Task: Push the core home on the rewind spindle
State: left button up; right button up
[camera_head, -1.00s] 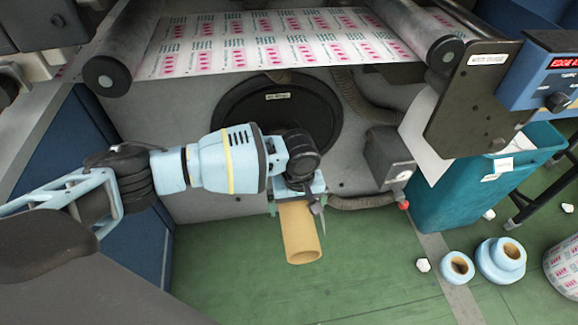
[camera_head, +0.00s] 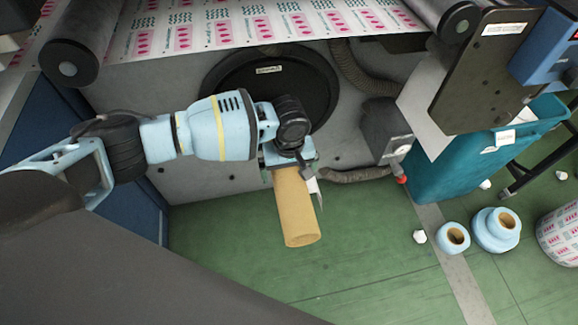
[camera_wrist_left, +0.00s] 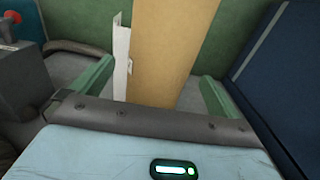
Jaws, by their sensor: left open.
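The core (camera_head: 297,212) is a plain tan cardboard tube. In the head view it sticks out from below my left gripper (camera_head: 290,168) toward the camera, tilted slightly. In the left wrist view the core (camera_wrist_left: 172,50) stands between my two green fingers, with a gap on each side, so the gripper (camera_wrist_left: 157,78) is open around it. The rewind spindle is not visible; my wrist and the core hide that spot. A large black disc (camera_head: 240,92) is on the grey machine face behind my wrist. My right gripper is out of view.
A white strip (camera_wrist_left: 122,60) stands close beside the core. A printed web (camera_head: 260,25) runs between rollers above. A grey box with a red-tipped lever (camera_head: 402,178) and a teal bin (camera_head: 450,165) are to the right. Blue rolls (camera_head: 495,230) lie on the open green floor.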

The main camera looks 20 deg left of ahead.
pick_arm(q)
notch_tip(320, 180, down, 4)
jog(key=shift+f+b, duration=0.1)
jog(key=shift+b, duration=0.5)
jog(key=shift+f+b, duration=0.3)
jog(key=shift+f, duration=0.55)
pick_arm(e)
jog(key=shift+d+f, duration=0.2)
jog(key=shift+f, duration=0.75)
